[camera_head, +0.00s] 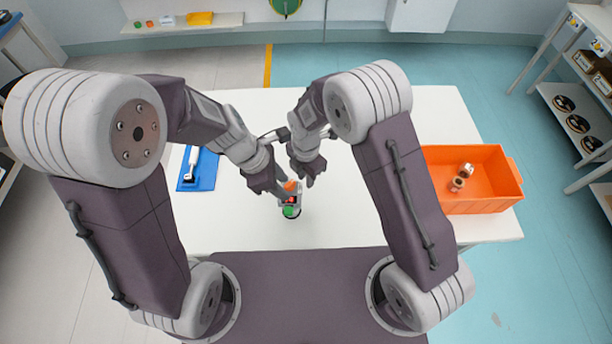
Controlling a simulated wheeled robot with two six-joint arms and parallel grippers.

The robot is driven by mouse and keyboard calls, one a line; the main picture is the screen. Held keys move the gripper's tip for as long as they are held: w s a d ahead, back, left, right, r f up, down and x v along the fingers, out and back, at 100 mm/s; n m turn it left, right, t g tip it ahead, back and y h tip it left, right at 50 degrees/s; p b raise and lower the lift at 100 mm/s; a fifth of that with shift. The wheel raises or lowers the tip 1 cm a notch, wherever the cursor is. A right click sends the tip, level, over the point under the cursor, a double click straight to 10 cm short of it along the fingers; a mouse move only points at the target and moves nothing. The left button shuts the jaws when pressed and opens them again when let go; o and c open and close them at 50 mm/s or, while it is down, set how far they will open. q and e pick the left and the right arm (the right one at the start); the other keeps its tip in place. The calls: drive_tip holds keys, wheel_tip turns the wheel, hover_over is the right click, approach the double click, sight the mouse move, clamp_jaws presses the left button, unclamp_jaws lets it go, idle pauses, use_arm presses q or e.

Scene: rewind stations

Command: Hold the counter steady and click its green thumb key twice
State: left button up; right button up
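The counter (295,209) is a small grey and white device standing on the white table near its front middle. It has a green key (290,212) at its front, a red spot above that and an orange part towards the back. My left gripper (282,196) reaches in from the left, its fingertips at the counter's left side. Whether they grip it is hidden. My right gripper (304,181) is just behind and above the counter on the right. Its fingers look apart, with nothing clearly between them.
A blue mat (207,172) with a white tool lies at the table's left. An orange bin (480,207) holding small rolls stands at the right. The white table (350,220) is clear around the counter. Shelves stand on the far right, beyond the table.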

wheel_tip(320, 180, up, 9)
drive_tip(key=shift+b, duration=0.3)
idle(0.6)
